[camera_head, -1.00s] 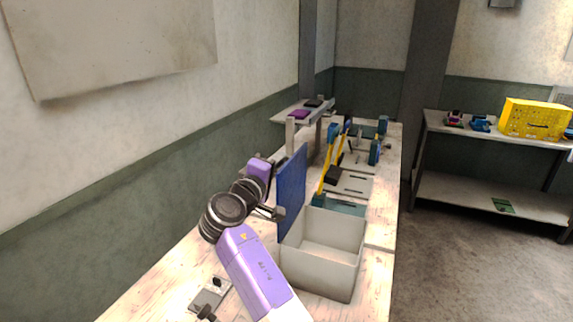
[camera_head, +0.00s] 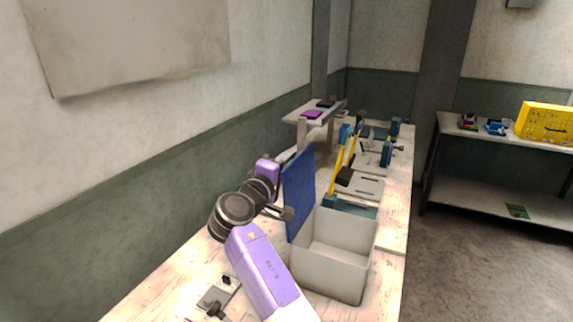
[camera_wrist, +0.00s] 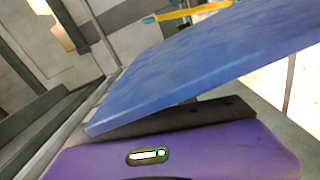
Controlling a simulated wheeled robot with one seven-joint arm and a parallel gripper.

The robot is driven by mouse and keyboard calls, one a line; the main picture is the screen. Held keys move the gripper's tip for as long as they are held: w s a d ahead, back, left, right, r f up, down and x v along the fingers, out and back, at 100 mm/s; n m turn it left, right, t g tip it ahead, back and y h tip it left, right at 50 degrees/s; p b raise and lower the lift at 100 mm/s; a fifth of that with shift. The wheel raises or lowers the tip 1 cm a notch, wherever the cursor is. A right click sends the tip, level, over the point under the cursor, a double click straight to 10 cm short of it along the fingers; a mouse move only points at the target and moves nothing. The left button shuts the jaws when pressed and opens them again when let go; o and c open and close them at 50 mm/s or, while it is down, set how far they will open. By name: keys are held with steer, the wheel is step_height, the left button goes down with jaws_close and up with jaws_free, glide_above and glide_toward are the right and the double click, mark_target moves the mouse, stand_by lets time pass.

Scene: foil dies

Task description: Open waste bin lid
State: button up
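The waste bin is an open-topped whitish box (camera_head: 332,262) on the workbench in the head view, and its inside shows empty. Its blue lid (camera_head: 299,195) stands about upright along the box's left side, swung clear of the opening. In the wrist view the lid (camera_wrist: 200,62) is a large slanted blue panel just beyond my gripper (camera_wrist: 175,118). My gripper is on the lid's left side, with its dark finger part close to the lid's edge. I cannot tell whether it touches. The finger gap is hidden.
The wooden workbench (camera_head: 392,268) runs back along the wall. Yellow-handled tools (camera_head: 350,147) and blue fixtures stand behind the bin. A raised shelf (camera_head: 309,105) holds small purple and dark pieces. A side table at right carries a yellow crate (camera_head: 545,122). The floor (camera_head: 470,270) between is clear.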

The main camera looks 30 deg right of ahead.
steer(key=b+v, duration=0.2)
steer(key=v, duration=0.5)
steer(key=shift+s+a, duration=0.25)
steer(key=shift+a, duration=0.05)
steer(key=shift+s+a, duration=0.1)
steer(key=shift+a, duration=0.05)
steer(key=p+v, duration=0.1)
steer(key=v, duration=0.7)
steer(key=shift+s+a+p, duration=0.2)
steer(key=shift+s+p, duration=0.05)
steer(key=shift+p, duration=0.15)
stand_by(0.3)
stand_by(0.6)
